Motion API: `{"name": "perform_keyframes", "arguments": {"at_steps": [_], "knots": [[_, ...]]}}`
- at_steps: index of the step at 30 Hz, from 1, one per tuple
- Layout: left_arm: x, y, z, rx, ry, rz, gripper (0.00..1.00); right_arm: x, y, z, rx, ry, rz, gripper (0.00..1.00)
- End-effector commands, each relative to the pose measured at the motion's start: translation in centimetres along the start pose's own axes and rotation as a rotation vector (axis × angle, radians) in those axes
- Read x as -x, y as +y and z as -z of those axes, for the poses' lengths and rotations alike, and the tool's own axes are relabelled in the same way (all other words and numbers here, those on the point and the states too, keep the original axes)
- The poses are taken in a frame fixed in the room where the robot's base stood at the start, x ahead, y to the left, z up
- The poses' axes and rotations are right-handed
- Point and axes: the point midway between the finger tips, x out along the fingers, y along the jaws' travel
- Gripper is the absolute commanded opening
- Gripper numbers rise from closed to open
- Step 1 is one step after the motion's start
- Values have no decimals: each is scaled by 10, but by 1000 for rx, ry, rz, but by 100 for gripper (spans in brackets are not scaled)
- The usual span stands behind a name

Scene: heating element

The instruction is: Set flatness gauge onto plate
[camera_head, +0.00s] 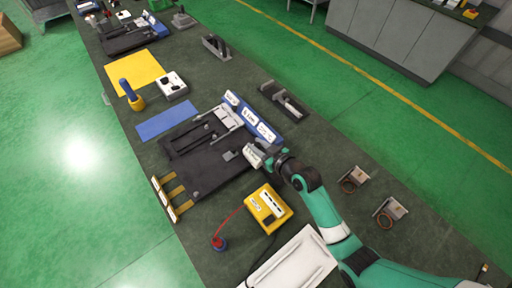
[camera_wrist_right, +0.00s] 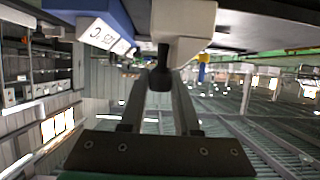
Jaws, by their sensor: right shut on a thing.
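My right gripper (camera_head: 262,153) is at the right edge of the dark plate fixture (camera_head: 215,178) on the bench. It is shut on a pale block, which I take to be the flatness gauge (camera_head: 252,156). In the right wrist view the pale gauge (camera_wrist_right: 184,22) has a dark rounded stem between the fingers of the gripper (camera_wrist_right: 160,88). It seems close to the plate; I cannot tell whether it touches. A small grey block (camera_head: 230,156) lies on the plate beside it. My left gripper is not in view.
A blue labelled strip (camera_head: 252,118) runs behind the plate. A yellow box (camera_head: 268,207) with a red cable stands in front, near a white tray (camera_head: 292,264). Two coil parts (camera_head: 390,210) lie to the right. A blue mat (camera_head: 168,120) is left of the fixture.

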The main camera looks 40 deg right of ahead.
Motion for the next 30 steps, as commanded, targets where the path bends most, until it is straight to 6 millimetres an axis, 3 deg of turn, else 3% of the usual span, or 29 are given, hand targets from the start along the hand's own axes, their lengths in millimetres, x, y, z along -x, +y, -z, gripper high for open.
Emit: {"name": "perform_keyframes", "arguments": {"at_steps": [2, 3, 8, 16, 20, 30], "knots": [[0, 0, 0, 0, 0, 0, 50, 0, 0, -3, 0, -7, 1, 0], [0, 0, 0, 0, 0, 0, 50, 0, 0, -3, 0, -7, 1, 34], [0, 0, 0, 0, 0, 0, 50, 0, 0, -2, 0, -6, 2, 61], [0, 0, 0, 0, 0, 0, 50, 0, -1, -1, 0, -4, 2, 61], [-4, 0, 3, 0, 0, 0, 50, 10, 0, -1, -1, -4, 1, 61], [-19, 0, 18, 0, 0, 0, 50, 86, 0, 0, -1, -5, 0, 61]]}}
